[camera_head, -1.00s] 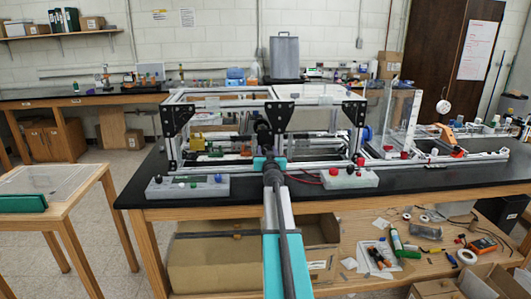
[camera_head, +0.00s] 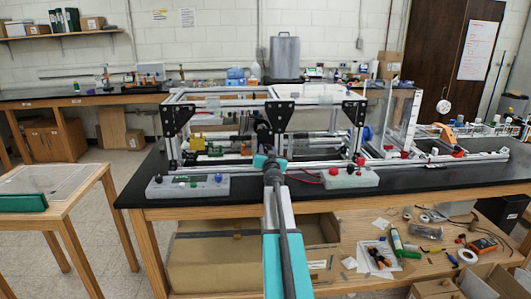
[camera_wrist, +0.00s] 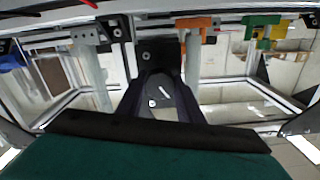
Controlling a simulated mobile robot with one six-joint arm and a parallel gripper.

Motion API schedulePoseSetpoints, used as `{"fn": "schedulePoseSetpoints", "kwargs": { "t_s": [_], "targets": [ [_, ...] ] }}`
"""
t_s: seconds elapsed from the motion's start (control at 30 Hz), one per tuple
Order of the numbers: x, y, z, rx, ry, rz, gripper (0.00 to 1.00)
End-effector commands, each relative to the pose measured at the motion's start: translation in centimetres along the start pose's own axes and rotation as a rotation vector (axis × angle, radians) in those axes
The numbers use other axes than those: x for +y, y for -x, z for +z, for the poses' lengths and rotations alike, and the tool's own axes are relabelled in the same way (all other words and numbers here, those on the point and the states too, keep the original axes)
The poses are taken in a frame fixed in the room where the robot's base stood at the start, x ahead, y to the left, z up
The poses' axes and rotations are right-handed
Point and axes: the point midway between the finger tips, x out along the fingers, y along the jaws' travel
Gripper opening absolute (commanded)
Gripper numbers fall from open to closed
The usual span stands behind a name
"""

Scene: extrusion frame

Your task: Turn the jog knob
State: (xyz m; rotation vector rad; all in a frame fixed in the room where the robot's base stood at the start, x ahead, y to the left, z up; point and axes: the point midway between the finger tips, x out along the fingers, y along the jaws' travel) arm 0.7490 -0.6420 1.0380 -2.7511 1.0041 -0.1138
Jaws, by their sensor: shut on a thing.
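My gripper (camera_head: 262,135) is at the front of the aluminium extrusion frame (camera_head: 215,172), near its middle, at the end of my outstretched arm. In the wrist view its dark fingers (camera_wrist: 163,98) point into the frame and are shut around a small part low between the frame's bars. The jog knob is not clearly visible; the gripper hides most of what it holds. Black corner plates (camera_head: 279,114) sit on the frame's upper bar close beside the gripper. A blue round part (camera_head: 366,133) is at the frame's right end, apart from the gripper.
A left button box (camera_head: 188,187) and a right button box (camera_head: 350,179) stand on the black bench top (camera_head: 140,196) before the frame. Orange (camera_wrist: 194,23) and yellow-green (camera_wrist: 262,27) parts sit on bars near the gripper. A side table stands at left.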

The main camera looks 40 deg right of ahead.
Motion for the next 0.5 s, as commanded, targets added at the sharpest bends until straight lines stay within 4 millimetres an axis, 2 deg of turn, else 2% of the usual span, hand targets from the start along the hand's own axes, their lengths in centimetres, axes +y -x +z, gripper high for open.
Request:
{"fn": "schedulePoseSetpoints", "kwargs": {
  "t_s": [0.5],
  "targets": [
    [-0.23, -0.16, -0.27, 0.002, -0.353, -0.003, 0.11]
  ]
}}
